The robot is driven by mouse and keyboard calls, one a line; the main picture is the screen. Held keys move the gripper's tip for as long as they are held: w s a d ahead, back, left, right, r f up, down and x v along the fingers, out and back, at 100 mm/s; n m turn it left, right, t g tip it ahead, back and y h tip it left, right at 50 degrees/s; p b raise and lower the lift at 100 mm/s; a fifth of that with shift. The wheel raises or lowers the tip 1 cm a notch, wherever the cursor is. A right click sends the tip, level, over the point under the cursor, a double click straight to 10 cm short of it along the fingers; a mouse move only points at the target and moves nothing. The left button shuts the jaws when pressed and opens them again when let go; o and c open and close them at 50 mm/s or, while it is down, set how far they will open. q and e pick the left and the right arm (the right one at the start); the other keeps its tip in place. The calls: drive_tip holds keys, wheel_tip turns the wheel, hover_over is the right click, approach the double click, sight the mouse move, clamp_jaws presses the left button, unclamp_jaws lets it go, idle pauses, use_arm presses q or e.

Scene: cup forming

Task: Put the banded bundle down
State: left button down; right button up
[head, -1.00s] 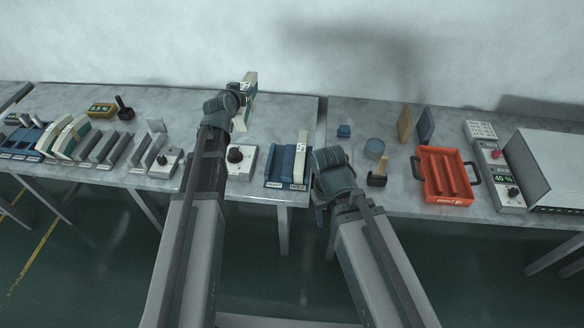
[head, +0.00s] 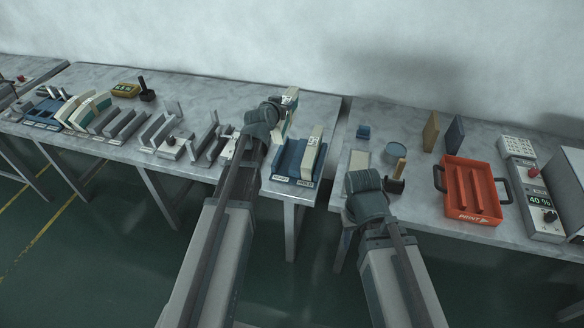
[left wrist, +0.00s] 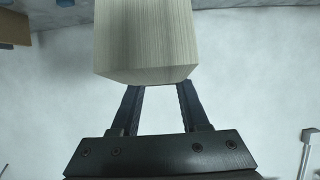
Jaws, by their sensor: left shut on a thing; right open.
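In the left wrist view the bundle (left wrist: 147,38) fills the top middle, between and beyond the dark fingers (left wrist: 160,100). Its underside and any contact with the table are hidden. A blue two-slot holder (head: 290,160) with labels on its front stands just in front of it. Another cream bundle (head: 313,150) stands in its right slot. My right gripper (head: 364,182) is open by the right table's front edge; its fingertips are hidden.
Grey racks (head: 123,127) and paper stacks line the left table. A gap separates the tables. The left table's back strip is mostly clear.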

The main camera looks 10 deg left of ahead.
sight(286, 133)
use_arm(q)
drive_tip(key=f+b, duration=0.1)
drive_tip(key=f, duration=0.1)
drive_tip(key=f+b, duration=0.3)
drive_tip(key=f, duration=0.1)
drive_tip(key=shift+d, duration=0.3)
drive_tip(key=shift+w+r, duration=0.1)
drive_tip(key=shift+w, duration=0.1)
wheel_tip(286, 133, down, 6)
drive_tip(key=b, duration=0.6)
drive_tip(key=shift+f, duration=0.2)
use_arm(e)
wheel_tip(286, 133, down, 12)
drive_tip(key=shift+d, duration=0.35)
use_arm(q)
drive_tip(key=shift+f+b, duration=0.1)
drive_tip(key=shift+b, duration=0.2)
use_arm(e)
drive_tip(key=shift+f, duration=0.15)
use_arm(q)
wheel_tip(286, 133, down, 4)
drive_tip(key=b, duration=0.3)
drive_tip(key=shift+r+b, duration=0.25)
drive_tip(key=shift+b, duration=0.05)
use_arm(e)
wheel_tip(286, 133, down, 4)
drive_tip(key=shift+r, duration=0.2)
